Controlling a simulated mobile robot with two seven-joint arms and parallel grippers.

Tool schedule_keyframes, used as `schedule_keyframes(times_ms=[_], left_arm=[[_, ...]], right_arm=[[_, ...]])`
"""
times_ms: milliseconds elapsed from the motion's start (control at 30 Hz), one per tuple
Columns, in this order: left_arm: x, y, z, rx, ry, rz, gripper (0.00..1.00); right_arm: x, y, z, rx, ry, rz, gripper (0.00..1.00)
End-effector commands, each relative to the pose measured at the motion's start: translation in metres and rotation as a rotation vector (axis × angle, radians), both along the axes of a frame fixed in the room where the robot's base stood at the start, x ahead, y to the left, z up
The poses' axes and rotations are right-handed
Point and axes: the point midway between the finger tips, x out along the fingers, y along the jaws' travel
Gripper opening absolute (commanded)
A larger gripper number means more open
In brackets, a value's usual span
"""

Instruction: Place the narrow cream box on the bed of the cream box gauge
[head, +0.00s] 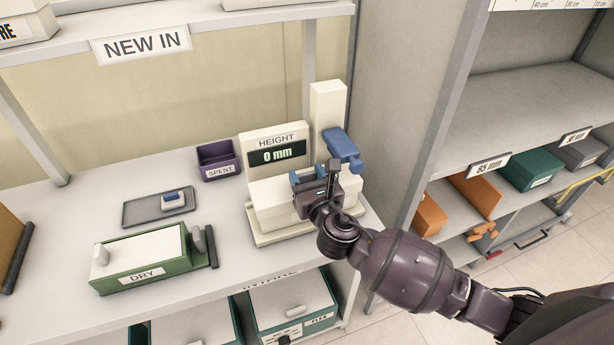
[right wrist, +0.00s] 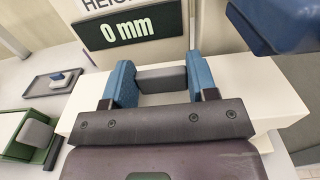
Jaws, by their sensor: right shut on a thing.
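The cream box gauge stands on the counter, with a display reading 0 mm (head: 278,155), a tall column (head: 327,105) and a blue head (head: 342,146) on it. The narrow cream box (head: 272,194) is over the gauge's bed (head: 262,239), below the display. It also shows in the right wrist view (right wrist: 275,95). My right gripper (head: 316,180) is shut on the box's grey handle (right wrist: 162,79), between its blue fingers. Whether the box touches the bed or hangs just above it I cannot tell. My left gripper is out of view.
A purple bin marked SPENT (head: 218,160) stands left of the gauge. A grey tray (head: 135,211) holds a small blue-and-white item. A green device marked DRY (head: 150,262) sits at the front. A grey panel (head: 400,110) rises close on the right.

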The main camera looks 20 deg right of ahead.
Motion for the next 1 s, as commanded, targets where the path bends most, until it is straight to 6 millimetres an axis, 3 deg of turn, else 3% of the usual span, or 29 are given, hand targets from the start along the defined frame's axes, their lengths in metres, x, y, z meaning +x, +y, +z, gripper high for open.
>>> schedule_keyframes(times_ms=[67, 100, 233, 633, 1000], left_arm=[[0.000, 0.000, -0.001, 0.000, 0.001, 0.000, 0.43], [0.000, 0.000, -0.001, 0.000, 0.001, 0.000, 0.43], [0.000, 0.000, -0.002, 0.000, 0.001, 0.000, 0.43], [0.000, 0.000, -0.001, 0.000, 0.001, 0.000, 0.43], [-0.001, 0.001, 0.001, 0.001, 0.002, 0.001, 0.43]], right_arm=[[0.000, 0.000, -0.002, 0.000, -0.001, 0.000, 0.03], [0.000, 0.000, -0.002, -0.001, 0.000, 0.000, 0.59], [0.000, 0.000, -0.002, 0.000, 0.000, 0.000, 0.78], [-0.006, 0.000, 0.000, 0.000, 0.001, 0.001, 0.78], [-0.071, -0.002, 0.000, 0.000, 0.002, 0.000, 0.78]])
